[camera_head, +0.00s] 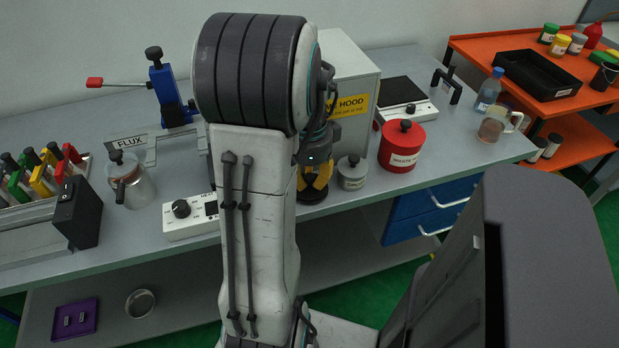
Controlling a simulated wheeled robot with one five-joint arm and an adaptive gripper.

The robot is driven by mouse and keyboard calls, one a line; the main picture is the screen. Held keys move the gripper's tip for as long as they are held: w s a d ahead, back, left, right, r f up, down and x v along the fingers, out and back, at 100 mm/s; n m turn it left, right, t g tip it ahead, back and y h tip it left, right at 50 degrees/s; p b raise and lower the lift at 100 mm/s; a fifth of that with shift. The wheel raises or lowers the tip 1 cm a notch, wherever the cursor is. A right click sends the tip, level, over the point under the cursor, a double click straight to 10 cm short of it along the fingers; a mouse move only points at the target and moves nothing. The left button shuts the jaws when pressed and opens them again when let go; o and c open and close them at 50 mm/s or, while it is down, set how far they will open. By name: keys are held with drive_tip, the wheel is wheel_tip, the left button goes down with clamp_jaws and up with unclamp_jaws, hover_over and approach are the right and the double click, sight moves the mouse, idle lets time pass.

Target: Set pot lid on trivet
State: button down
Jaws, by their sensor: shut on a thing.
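My gripper (316,190) has yellow fingers and points down near the front edge of the bench, partly behind my arm. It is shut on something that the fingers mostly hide. A dark round disc (313,197) shows right at the fingertips; I cannot tell whether it is the trivet or the held pot lid, nor whether they touch. A small grey pot (352,178) with a black-knobbed lid stands just right of the gripper.
A red waste can (402,150) stands right of the grey pot. A white control box (190,217) is left of my arm, and a white hood (352,85) stands behind the gripper. A glass mug (493,125) and bottle (488,92) are near the right end.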

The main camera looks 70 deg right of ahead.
drive_tip(key=shift+c, duration=1.9)
unclamp_jaws()
drive_tip(key=shift+d+r, duration=0.1)
drive_tip(key=shift+r, duration=0.1)
drive_tip(key=shift+r+p, duration=0.15)
drive_tip(key=shift+p, duration=0.15)
drive_tip(key=shift+r+p, duration=2.75)
drive_tip(key=shift+r, duration=0.55)
drive_tip(key=shift+s+r, duration=0.1)
